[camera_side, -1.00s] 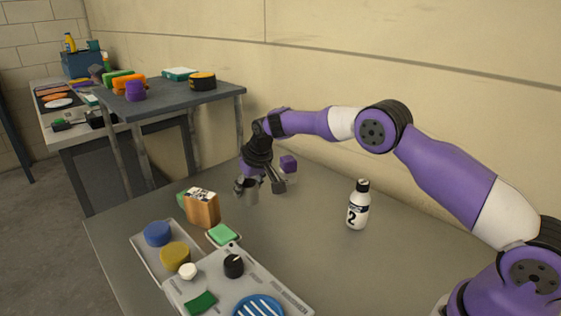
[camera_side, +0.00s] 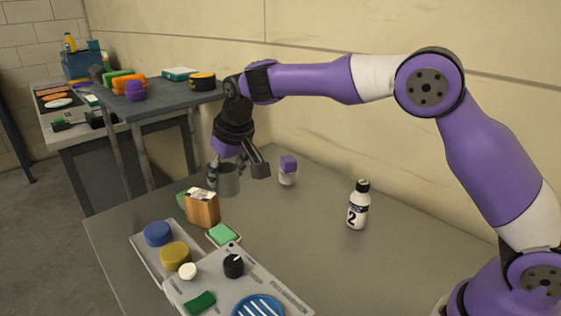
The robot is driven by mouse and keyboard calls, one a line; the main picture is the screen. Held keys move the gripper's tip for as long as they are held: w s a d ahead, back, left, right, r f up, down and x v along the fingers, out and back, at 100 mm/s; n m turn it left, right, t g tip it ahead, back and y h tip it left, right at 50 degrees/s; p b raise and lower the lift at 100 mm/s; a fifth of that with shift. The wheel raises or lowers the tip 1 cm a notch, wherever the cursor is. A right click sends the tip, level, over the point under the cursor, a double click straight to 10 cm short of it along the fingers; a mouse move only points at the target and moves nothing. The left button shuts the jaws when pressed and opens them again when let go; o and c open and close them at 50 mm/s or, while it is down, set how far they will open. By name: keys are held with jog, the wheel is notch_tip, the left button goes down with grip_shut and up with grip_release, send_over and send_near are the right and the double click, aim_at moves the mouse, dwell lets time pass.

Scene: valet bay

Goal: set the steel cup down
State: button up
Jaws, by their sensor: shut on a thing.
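The steel cup (camera_side: 229,181) is a grey metal cylinder near the back left part of the grey table (camera_side: 310,235). It looks upright. My gripper (camera_side: 226,170) is above and around its upper part, shut on it, with fingers at its left and right. I cannot tell whether the cup's base touches the table, as its lower left is partly hidden behind the brown box.
Close in front of the cup stands a brown box (camera_side: 203,208). A purple-capped jar (camera_side: 288,170) is to its right, and a white bottle (camera_side: 358,206) further right. A tray (camera_side: 140,247) with round pads and a grey panel (camera_side: 262,277) fill the front.

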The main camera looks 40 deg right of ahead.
jog(key=s+d+m, duration=0.1)
jog(key=s+d, duration=0.4)
jog(key=s, duration=0.7)
jog(key=w+d+f, duration=0.1)
jog(key=d+f, duration=0.1)
jog(key=d, duration=0.1)
jog(key=w+d+f, duration=0.1)
jog(key=d+f, duration=0.1)
jog(key=d, duration=0.2)
jog(key=w+d+f, duration=0.1)
jog(key=d+f, duration=0.1)
jog(key=d, duration=0.1)
jog(key=shift+w+d+f, duration=0.15)
jog(key=shift+w, duration=0.2)
jog(key=shift+d+f, duration=0.1)
jog(key=shift+f, duration=1.95)
jog(key=o, duration=1.1)
jog(key=shift+f, duration=0.15)
